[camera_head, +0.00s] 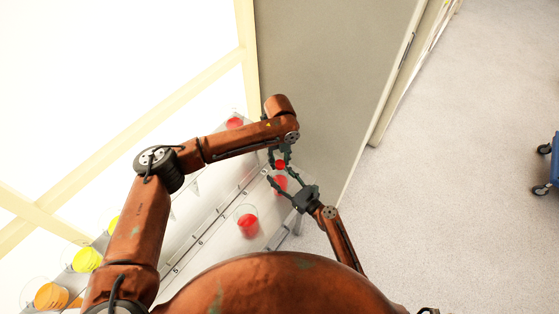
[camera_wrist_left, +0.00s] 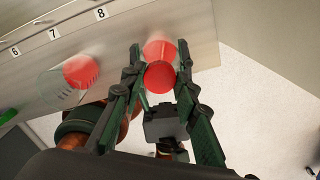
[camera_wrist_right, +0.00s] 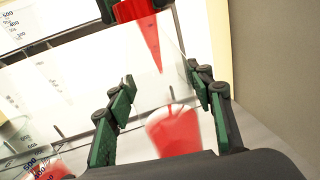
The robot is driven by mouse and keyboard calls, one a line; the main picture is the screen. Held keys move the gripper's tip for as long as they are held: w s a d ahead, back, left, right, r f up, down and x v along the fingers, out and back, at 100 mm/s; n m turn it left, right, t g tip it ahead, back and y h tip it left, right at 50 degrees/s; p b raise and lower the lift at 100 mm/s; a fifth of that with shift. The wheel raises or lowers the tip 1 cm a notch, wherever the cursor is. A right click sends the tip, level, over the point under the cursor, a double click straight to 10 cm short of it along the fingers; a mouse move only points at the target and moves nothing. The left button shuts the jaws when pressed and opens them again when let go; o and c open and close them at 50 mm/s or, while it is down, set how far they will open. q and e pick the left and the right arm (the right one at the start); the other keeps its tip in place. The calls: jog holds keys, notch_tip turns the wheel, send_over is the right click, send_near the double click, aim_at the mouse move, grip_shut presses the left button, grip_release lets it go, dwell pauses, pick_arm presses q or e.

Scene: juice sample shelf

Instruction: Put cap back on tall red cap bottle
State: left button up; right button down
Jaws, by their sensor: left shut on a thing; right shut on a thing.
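The red cap (camera_head: 280,165) is held between the fingers of my left gripper (camera_head: 279,159), which is shut on it. In the left wrist view the cap's round red top (camera_wrist_left: 159,77) overlaps the bottle. In the right wrist view the cap's red body (camera_wrist_right: 135,12) tapers down to a point over the clear upper part of the bottle. The clear bottle with red liquid (camera_wrist_right: 173,132) stands between the fingers of my right gripper (camera_wrist_right: 160,88), which is shut on it. The liquid also shows in the head view (camera_head: 280,184). I cannot tell whether cap and bottle touch.
Another red-liquid vessel (camera_head: 247,222) stands nearby on the shelf (camera_head: 210,222); yellow (camera_head: 87,260) and orange (camera_head: 51,296) ones stand further left. A red one (camera_head: 234,123) stands behind my left arm. A grey panel (camera_head: 325,70) is close to the right.

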pick_arm(q)
jog(key=m, duration=1.5)
jog(key=o, duration=0.7)
jog(key=shift+r, duration=2.2)
jog(key=shift+c, duration=0.3)
